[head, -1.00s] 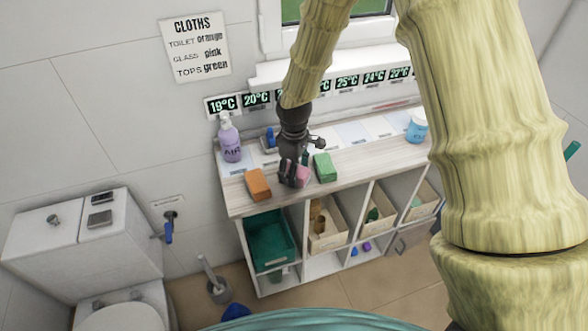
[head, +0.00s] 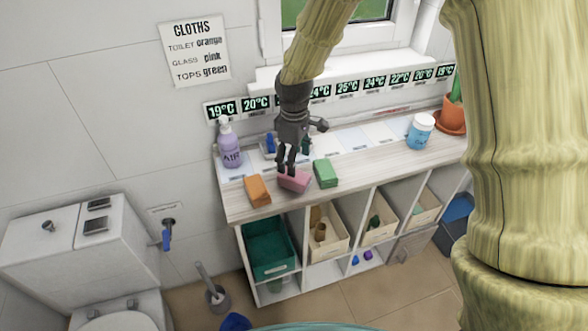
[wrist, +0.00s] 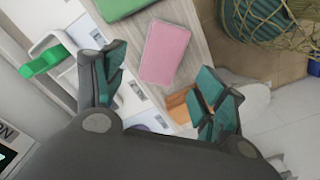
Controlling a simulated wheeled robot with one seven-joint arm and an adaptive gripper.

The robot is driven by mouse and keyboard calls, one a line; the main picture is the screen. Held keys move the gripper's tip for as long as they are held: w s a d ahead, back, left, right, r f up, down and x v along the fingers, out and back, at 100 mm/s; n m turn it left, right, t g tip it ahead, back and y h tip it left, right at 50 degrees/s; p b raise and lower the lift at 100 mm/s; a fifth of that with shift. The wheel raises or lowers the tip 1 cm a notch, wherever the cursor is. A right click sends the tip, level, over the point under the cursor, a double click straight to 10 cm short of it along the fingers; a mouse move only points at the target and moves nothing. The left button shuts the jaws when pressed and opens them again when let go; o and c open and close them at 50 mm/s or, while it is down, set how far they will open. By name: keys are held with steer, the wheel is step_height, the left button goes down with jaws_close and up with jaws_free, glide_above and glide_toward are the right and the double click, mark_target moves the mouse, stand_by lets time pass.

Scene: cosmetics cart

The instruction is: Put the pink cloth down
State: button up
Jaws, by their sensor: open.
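The pink cloth (head: 294,181) is a folded block lying on the wooden countertop, between the orange cloth (head: 257,190) and the green cloth (head: 325,173). In the wrist view the pink cloth (wrist: 164,52) lies flat on the wood near the counter's edge, beyond my fingers. My gripper (head: 286,170) is just above and behind the pink cloth in the head view. In the wrist view my gripper (wrist: 158,100) has its fingers spread wide with nothing between them. The orange cloth (wrist: 184,103) is partly hidden by a finger there.
A purple bottle (head: 229,146) stands at the counter's left end. A white-blue tub (head: 420,131) and a potted plant (head: 451,120) stand at the right. Shelves below hold a green bin (head: 270,248) and beige bins. A toilet is at the left.

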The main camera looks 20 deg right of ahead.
steer(key=shift+r+b, duration=0.45)
steer(key=shift+r, duration=2.05)
